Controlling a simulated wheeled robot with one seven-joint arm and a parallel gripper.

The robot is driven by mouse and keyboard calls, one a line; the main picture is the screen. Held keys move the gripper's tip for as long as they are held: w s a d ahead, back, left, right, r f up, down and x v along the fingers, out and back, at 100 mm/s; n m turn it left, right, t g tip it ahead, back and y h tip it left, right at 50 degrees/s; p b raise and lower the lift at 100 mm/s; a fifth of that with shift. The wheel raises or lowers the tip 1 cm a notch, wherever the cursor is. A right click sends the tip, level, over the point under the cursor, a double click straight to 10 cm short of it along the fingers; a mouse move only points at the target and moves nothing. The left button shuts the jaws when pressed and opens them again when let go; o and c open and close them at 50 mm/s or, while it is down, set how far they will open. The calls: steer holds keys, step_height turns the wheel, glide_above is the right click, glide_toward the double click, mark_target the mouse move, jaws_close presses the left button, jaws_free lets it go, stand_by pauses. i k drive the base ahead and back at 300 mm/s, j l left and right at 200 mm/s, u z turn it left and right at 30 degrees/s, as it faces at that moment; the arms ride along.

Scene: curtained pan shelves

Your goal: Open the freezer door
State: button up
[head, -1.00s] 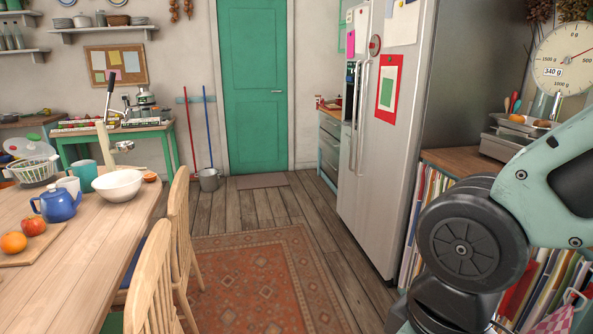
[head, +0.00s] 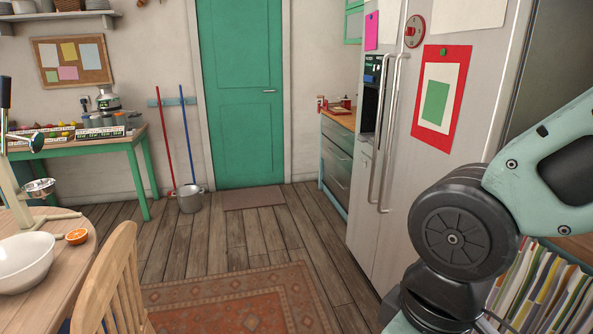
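The steel fridge-freezer (head: 389,240) stands on the right side of the head view, seen at a steep angle. It has two tall side-by-side doors, both of which look shut. Two long vertical handles run close together: the far one (head: 376,130) and the near one (head: 391,135). A dark dispenser panel (head: 371,100) is on the far door. Papers and magnets are on the near door. Part of my arm shows at the lower right, in front of the fridge's lower near corner. My gripper is not in view.
A wooden table with a white bowl (head: 22,262) and a chair (head: 108,275) stand at the lower left. The patterned rug (head: 235,305) and plank floor (head: 262,240) between them and the fridge are open. Bookshelf files (head: 545,290) are at the lower right.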

mark_target(384, 21)
steer(key=i, duration=2.05)
steer(key=i+z, duration=0.15)
steer(key=i, duration=0.25)
steer(key=i+j+z, duration=0.2)
steer(key=i, duration=0.2)
